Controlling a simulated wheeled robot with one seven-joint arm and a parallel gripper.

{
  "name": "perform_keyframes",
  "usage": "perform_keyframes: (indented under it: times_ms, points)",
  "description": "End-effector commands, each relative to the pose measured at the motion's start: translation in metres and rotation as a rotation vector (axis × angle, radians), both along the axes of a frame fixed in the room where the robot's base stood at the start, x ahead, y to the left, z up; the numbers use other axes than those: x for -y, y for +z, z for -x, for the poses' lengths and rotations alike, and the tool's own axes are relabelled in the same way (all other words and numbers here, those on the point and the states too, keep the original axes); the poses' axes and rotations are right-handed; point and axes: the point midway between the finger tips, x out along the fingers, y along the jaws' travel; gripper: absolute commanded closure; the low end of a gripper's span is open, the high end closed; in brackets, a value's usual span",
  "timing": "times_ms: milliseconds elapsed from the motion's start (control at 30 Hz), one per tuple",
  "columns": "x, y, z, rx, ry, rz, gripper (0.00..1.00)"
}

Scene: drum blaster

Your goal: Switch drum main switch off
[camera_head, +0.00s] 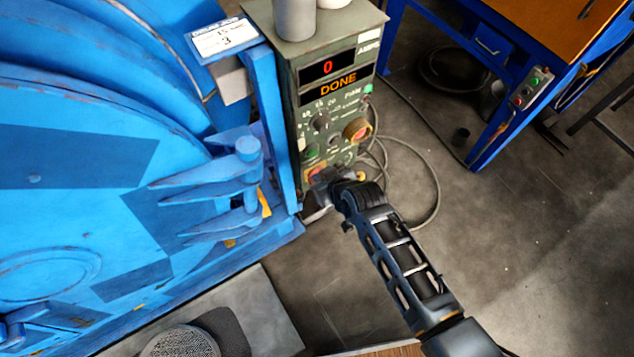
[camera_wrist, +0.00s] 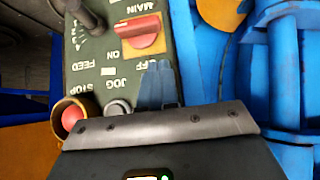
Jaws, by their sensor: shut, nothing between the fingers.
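The main switch (camera_wrist: 140,33) is a red rotary handle on a yellow plate in the wrist view. The words MAIN, ON and OFF are printed around it, upside down in this view. Its handle lies roughly crosswise, slightly tilted. In the head view the switch (camera_head: 314,171) shows low on the green control box (camera_head: 296,92), partly covered by my gripper. My gripper (camera_head: 322,180) is at the lower front of that box. In the wrist view my gripper (camera_wrist: 158,70) is shut and empty, its fingertips just below the switch plate and over the OFF label. Whether they touch the panel cannot be told.
A red stop button (camera_wrist: 72,118) with a yellow collar, a grey jog button (camera_wrist: 118,106) and a black feed lever (camera_wrist: 90,18) are close by. The blue drum machine (camera_head: 90,170) stands left of the box. A cable (camera_head: 435,180) lies on the floor to its right.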

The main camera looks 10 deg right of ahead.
Motion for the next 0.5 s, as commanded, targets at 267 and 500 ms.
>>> perform_keyframes:
  times_ms: [267, 500]
  points:
    - [-0.008, -0.03, -0.018, -0.002, 0.005, 0.005, 1.0]
    - [-0.008, -0.052, -0.018, 0.0, 0.002, 0.002, 1.0]
